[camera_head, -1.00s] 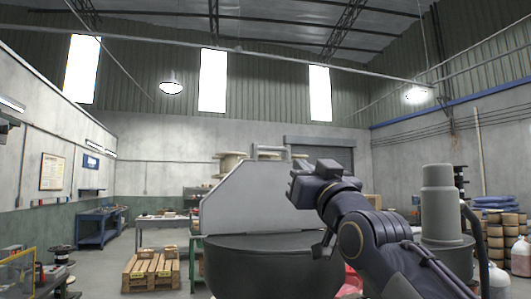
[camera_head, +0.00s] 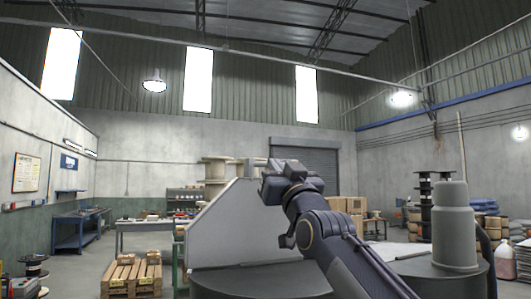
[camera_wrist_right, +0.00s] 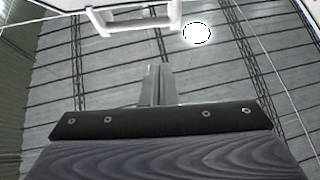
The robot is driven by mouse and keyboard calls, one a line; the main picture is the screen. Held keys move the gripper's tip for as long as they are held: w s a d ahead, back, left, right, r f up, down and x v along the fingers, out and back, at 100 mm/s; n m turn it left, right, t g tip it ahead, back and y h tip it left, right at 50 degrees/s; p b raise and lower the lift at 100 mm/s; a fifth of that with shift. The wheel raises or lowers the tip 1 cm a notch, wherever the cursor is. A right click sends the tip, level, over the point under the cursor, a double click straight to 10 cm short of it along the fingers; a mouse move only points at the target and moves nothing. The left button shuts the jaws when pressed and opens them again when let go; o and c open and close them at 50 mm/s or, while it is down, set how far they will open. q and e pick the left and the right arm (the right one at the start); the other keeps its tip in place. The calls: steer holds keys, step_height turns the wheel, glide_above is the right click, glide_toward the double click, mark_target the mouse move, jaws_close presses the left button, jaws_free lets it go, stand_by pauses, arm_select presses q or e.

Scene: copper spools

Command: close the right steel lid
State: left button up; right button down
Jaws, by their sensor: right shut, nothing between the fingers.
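A grey steel lid (camera_head: 218,232) stands raised on the rim of a dark round drum (camera_head: 245,284) in the head view. My right arm covers its right part. My right gripper (camera_head: 277,183) is at the lid's upper right edge in the head view; whether it touches is unclear there. In the right wrist view, the shut, empty fingers (camera_wrist_right: 155,84) point toward a pale bar handle (camera_wrist_right: 135,28) on the lid's edge, and a gap shows between them. The handle is not seen in the head view. My left gripper is out of view.
A grey stepped cylinder (camera_head: 455,226) stands on a dark round top (camera_head: 420,268) to the right of my arm. A pallet (camera_head: 132,275) lies on the floor at left. Boxes (camera_head: 350,206) and a workbench (camera_head: 150,226) stand farther back.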

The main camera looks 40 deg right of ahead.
arm_select(q)
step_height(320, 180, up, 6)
steer(key=p, duration=0.4)
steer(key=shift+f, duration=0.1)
arm_select(e)
steer(key=w, duration=0.2)
steer(key=w+d, duration=0.1)
steer(key=w, duration=0.2)
steer(key=shift+w+d+r, duration=0.25)
steer(key=shift+w+d, duration=0.05)
steer(key=shift+d, duration=0.05)
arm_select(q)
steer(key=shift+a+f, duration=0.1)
arm_select(e)
steer(key=shift+d, duration=0.2)
